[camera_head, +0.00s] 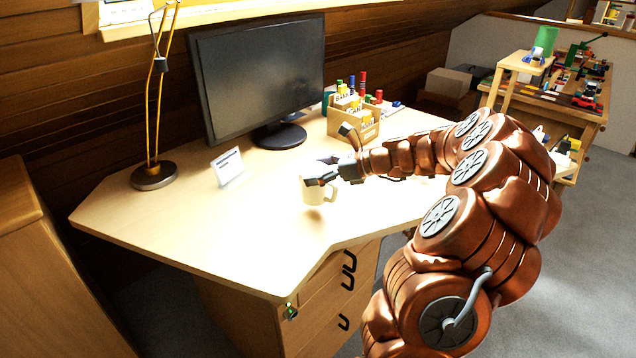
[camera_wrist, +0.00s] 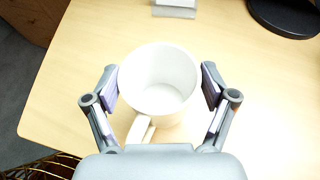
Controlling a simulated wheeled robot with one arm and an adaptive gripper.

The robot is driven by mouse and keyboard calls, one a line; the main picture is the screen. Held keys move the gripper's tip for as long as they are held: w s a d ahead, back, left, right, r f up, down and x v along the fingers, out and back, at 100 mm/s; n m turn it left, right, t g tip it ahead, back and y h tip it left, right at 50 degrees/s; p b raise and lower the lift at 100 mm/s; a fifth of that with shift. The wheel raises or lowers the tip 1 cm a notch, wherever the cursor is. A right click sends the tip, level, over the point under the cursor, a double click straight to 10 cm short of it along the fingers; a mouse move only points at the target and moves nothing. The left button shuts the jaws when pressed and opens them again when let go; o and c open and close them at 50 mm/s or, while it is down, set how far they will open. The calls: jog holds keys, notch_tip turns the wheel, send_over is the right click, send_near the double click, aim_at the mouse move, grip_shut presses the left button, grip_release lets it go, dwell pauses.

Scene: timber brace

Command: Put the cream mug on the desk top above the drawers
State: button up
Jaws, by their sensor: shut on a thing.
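The cream mug (camera_head: 316,193) is upright over the pale wood desk top (camera_head: 240,240), left of the drawers' far end. The drawers (camera_head: 338,300) with dark handles are under the desk's front right part. The desk top above them is bare.
A monitor (camera_head: 258,80) and a lamp (camera_head: 153,176) stand at the back of the desk. A small white card (camera_head: 228,166) stands behind the mug. A wooden organiser with pens (camera_head: 355,118) is at the back right. The front left of the desk is clear.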

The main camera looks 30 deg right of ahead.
jog(key=shift+f, duration=1.7)
jog(key=shift+f, duration=0.1)
jog(key=o, duration=1.7)
jog(key=shift+c, duration=0.2)
